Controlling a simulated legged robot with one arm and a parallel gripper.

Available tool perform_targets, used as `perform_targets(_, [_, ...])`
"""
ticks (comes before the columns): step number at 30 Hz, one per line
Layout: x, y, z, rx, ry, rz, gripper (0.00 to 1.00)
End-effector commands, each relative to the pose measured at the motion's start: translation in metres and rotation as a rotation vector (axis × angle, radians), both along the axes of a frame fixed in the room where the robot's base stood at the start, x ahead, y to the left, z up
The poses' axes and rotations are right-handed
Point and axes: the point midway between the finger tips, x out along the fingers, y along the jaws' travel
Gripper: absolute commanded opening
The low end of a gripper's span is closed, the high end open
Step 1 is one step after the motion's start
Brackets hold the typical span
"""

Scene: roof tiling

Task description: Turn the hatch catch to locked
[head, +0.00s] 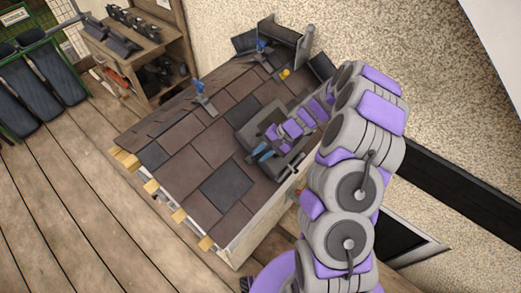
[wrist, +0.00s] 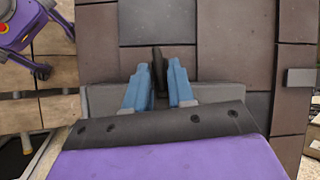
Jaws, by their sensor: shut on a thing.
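My gripper (wrist: 159,88) has two blue fingers closed on a thin dark upright piece (wrist: 158,62), which looks like the hatch catch. The piece stands roughly in line with the fingers and its top shows beyond their tips. Its lower part is hidden between the fingers. In the head view my gripper (head: 262,153) is low over the tiled roof, near its right edge. I cannot tell a locked or unlocked mark.
The tiled roof (head: 185,160) has brown and dark slates. Blue-topped fittings (head: 203,92) and a grey upturned part (head: 285,40) stand toward its back. A wooden shelf (head: 140,50) and a green rack (head: 42,85) stand at the left. The plank floor (head: 70,200) is clear.

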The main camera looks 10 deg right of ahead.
Motion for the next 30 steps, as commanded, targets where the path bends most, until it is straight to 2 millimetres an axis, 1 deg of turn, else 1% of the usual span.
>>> perform_targets(10, [-0.002, -0.0005, -0.0001, 0.059, 0.047, -0.108, 0.0])
perform_targets(26, [-0.0019, -0.0006, -0.0004, 0.068, 0.054, -0.124, 0.0])
perform_targets(27, [-0.0019, -0.0007, -0.0004, 0.068, 0.054, -0.124, 0.26])
perform_targets(30, [-0.0014, -0.0007, -0.0007, 0.068, 0.053, -0.124, 0.35])
